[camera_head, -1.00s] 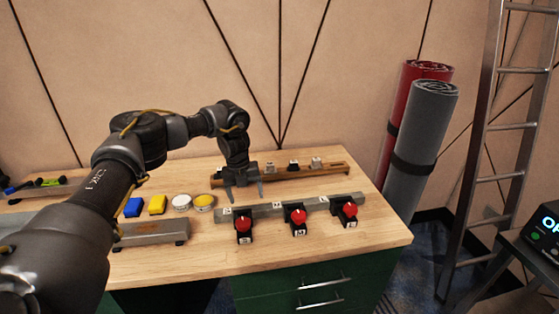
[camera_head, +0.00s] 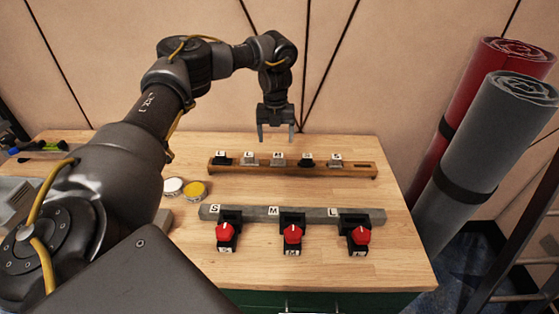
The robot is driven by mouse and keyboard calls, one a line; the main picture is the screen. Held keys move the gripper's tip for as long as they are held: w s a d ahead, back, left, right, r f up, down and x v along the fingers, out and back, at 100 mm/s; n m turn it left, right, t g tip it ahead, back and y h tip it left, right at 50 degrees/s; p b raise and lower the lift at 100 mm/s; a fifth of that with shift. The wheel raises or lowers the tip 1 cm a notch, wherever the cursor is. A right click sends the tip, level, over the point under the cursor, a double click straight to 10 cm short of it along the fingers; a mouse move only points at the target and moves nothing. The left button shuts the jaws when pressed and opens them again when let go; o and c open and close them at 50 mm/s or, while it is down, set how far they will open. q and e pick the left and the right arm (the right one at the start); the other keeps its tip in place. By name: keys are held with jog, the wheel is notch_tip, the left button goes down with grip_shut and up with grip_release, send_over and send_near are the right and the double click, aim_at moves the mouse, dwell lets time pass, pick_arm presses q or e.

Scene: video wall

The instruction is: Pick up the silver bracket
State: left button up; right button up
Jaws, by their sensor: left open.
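A wooden rack (camera_head: 290,169) at the back of the table holds a row of several small labelled brackets. Some look black, such as the leftmost one (camera_head: 222,160). Others look silver-grey, such as the second from left (camera_head: 249,160) and the rightmost one (camera_head: 336,161); the middle one (camera_head: 278,161) also looks greyish, but its colour is hard to tell. My left gripper (camera_head: 277,136) is open and empty, pointing down above and behind the middle of the rack in the picture, apart from the brackets. My right gripper is not in view.
A grey rail (camera_head: 328,214) marked S, M, L stands in front of the rack, with red-knobbed black clamps (camera_head: 292,236). White (camera_head: 172,187) and yellow (camera_head: 195,191) round tins lie left. Rolled mats (camera_head: 487,150) stand right of the table. Bare wood separates rack and rail.

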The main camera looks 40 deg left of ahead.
aim_at(278, 155)
pick_arm(q)
jog(key=f, duration=0.3)
jog(key=shift+w+f, duration=0.35)
jog(key=shift+w, duration=0.05)
jog(key=shift+w+f, duration=0.1)
jog(key=shift+f, duration=0.35)
jog(key=shift+s+f, duration=0.15)
jog(key=shift+s, duration=0.05)
notch_tip(278, 155, down, 4)
jog(key=shift+w+d+r+p, duration=0.1)
jog(key=shift+d+p, duration=0.05)
jog(key=shift+p, duration=0.6)
jog(key=shift+f, duration=0.5)
jog(key=c, duration=1.1)
jog(key=shift+c, duration=0.6)
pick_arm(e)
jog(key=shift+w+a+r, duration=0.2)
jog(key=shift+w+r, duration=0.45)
